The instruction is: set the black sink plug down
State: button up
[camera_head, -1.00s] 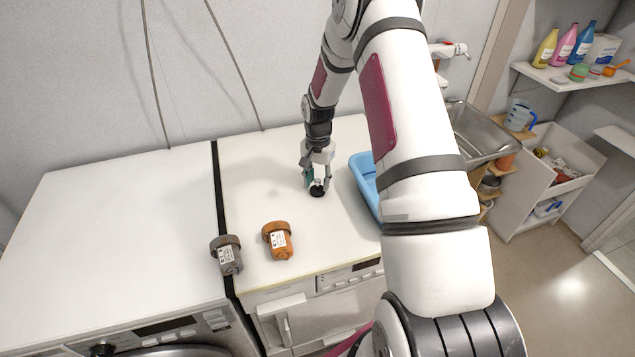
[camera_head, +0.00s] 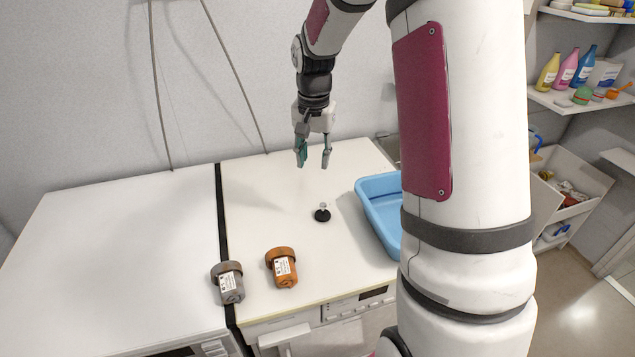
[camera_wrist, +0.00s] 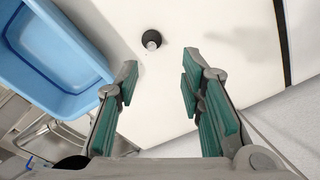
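The black sink plug (camera_head: 322,215) sits on the white top of the right-hand machine, its small pale knob upward. It also shows in the wrist view (camera_wrist: 151,38), beyond the fingertips. My gripper (camera_head: 313,164) is open and empty, raised above the white top and behind the plug in the head view. Its two green-padded fingers (camera_wrist: 160,85) stand wide apart in the wrist view, with nothing between them. The plug is clear of both fingers.
A blue basin (camera_head: 372,187) stands right of the plug, partly hidden by my arm. An orange jar (camera_head: 283,268) and a grey jar (camera_head: 228,283) lie near the front edge. A black gap (camera_head: 221,210) divides the two white tops. The left top (camera_head: 120,250) is clear.

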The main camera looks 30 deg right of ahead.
jog(key=s+a+r+n+t, duration=0.2)
jog(key=s+a+r+n, duration=0.3)
jog(key=s+a+r, duration=0.7)
jog(key=s+a+r+n+t, duration=0.1)
jog(key=s+a+n, duration=0.1)
jog(key=s, duration=0.4)
jog(key=s+a+r+n+t, duration=0.1)
jog(key=s+r+n, duration=0.1)
jog(key=s, duration=0.5)
jog(key=shift+a+r+n+t, duration=0.3)
jog(key=shift+a+n+t, duration=0.1)
jog(key=shift+n, duration=0.1)
